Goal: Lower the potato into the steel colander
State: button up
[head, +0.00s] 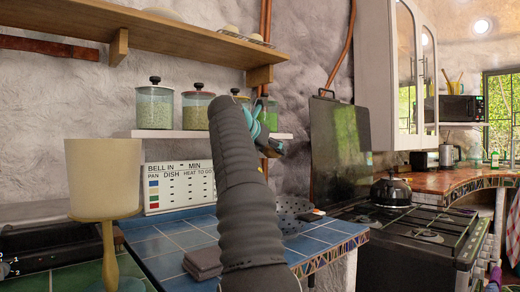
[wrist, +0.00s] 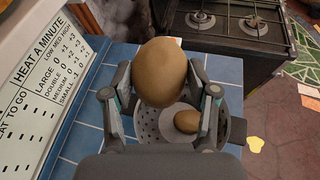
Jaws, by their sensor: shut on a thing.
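My gripper (wrist: 161,84) is shut on a large brown potato (wrist: 160,66), with a finger on each side of it in the wrist view. The steel colander (wrist: 148,128), grey and full of small holes, stands on the blue tiles below, partly hidden by the potato and gripper. A smaller brown rounded item (wrist: 187,122) lies inside it. The potato is held above the colander, toward its far side in this view. In the head view the colander (head: 291,206) shows beside my arm, partly covered; my gripper (head: 270,145) is mostly hidden by the arm.
A black stove (head: 420,235) with a kettle (head: 390,190) stands right of the blue-tiled counter (head: 165,250). A white chart (head: 178,187) leans at the back under a shelf with jars (head: 155,107). A beige goblet-shaped object (head: 103,180) and a folded brown cloth (head: 203,262) are left of my arm.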

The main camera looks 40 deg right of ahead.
jog(key=shift+w+f, duration=0.1)
jog(key=shift+f, duration=0.85)
notch_tip(320, 180, down, 8)
jog(key=b, duration=0.2)
jog(key=shift+s, duration=0.2)
jog(key=shift+s+b, duration=0.6)
jog(key=shift+s, duration=0.75)
jog(key=shift+f, duration=0.1)
jog(key=shift+f+b, duration=1.9)
jog(key=shift+f, duration=1)
jog(key=shift+f, duration=0.1)
